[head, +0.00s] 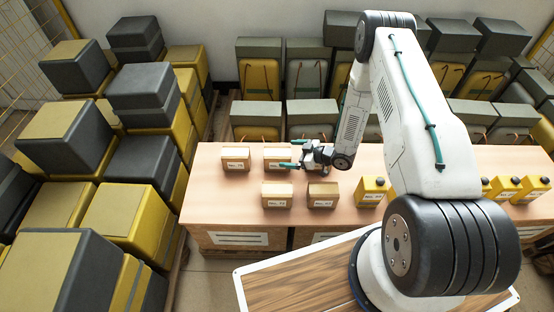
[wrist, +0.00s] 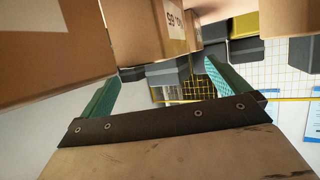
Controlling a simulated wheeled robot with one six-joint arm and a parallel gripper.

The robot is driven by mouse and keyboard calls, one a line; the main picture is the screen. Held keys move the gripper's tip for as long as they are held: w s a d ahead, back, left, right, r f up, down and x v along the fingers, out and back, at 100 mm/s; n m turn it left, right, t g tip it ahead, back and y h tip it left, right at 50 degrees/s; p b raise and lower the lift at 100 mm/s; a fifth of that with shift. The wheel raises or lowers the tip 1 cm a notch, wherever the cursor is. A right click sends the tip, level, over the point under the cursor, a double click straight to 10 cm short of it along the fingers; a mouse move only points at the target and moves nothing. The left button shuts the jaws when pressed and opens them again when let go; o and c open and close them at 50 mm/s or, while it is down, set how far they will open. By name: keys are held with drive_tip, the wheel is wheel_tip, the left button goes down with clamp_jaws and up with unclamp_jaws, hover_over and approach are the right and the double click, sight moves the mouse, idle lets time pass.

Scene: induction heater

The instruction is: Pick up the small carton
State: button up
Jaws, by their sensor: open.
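Several small brown cartons with white labels stand on the wooden table (head: 400,160). Two are in the back row, a left one (head: 235,160) and a right one (head: 277,158); two are in front, a left one (head: 277,195) and a right one (head: 323,195). My gripper (head: 292,153), with teal fingers, is open just right of the back right carton, its fingers pointing left. In the wrist view my gripper (wrist: 162,70) has nothing between its fingers. Cartons fill the top left (wrist: 60,50) and top middle (wrist: 150,28) there, beyond the fingers. Contact cannot be told.
Yellow bottles (head: 371,190) stand right of the cartons, partly hidden by my arm. Stacked yellow and grey cases (head: 120,215) crowd the left, and more line the back wall (head: 258,78). The table's left end is clear.

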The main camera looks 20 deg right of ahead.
sight(279, 152)
drive_tip(key=x, duration=0.4)
drive_tip(key=shift+w, duration=0.3)
drive_tip(key=shift+s+f, duration=0.1)
drive_tip(key=c, duration=1.8)
